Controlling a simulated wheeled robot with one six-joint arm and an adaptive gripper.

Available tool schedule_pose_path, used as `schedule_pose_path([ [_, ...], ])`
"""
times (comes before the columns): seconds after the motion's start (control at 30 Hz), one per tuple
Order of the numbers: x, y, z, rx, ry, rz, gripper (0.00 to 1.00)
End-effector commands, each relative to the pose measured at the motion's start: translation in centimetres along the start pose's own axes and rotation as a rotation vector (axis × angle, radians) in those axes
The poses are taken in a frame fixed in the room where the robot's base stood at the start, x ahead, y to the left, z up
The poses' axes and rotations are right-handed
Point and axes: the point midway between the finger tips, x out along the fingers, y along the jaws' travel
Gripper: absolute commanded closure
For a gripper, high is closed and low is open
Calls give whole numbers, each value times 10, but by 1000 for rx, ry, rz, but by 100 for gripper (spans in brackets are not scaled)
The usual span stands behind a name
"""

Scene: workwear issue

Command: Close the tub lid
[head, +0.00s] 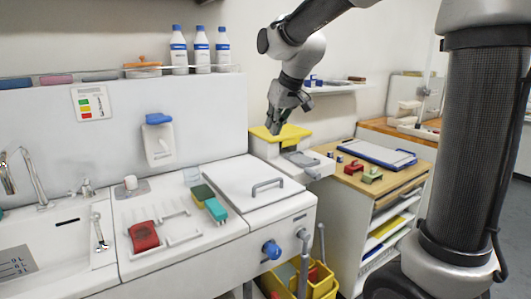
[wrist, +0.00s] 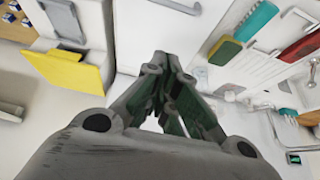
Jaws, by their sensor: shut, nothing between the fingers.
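A white lid panel (head: 262,190) with a grey bar handle (head: 268,184) lies flat, looking shut, in the right part of the white counter. Its handle also shows at the top of the wrist view (wrist: 168,7). I cannot tell for sure whether this is the tub lid. A yellow panel (head: 291,134) sits on a white box just behind the counter; it also shows at left in the wrist view (wrist: 68,72). My gripper (head: 273,129) is shut and empty, pointing down, in front of the yellow panel in the head view. In the wrist view my gripper (wrist: 167,62) touches nothing visible.
A red brush (head: 144,236), a green and yellow sponge (head: 202,195) and a teal brush (head: 216,210) lie left of the panel. A sink (head: 45,235) is further left. A wooden desk (head: 400,183) with a clipboard (head: 377,154) stands right. Yellow buckets (head: 318,284) stand below.

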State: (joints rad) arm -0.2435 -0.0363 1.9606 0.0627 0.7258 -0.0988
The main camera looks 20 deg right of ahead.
Motion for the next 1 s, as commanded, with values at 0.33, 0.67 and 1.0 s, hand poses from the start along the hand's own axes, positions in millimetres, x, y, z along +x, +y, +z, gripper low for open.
schedule_pose_path([
  [0.33,57,0,2,-2,-8,-1,100],
  [0.67,114,0,16,-1,-6,-1,100],
  [1.0,127,0,29,-2,-2,0,100],
])
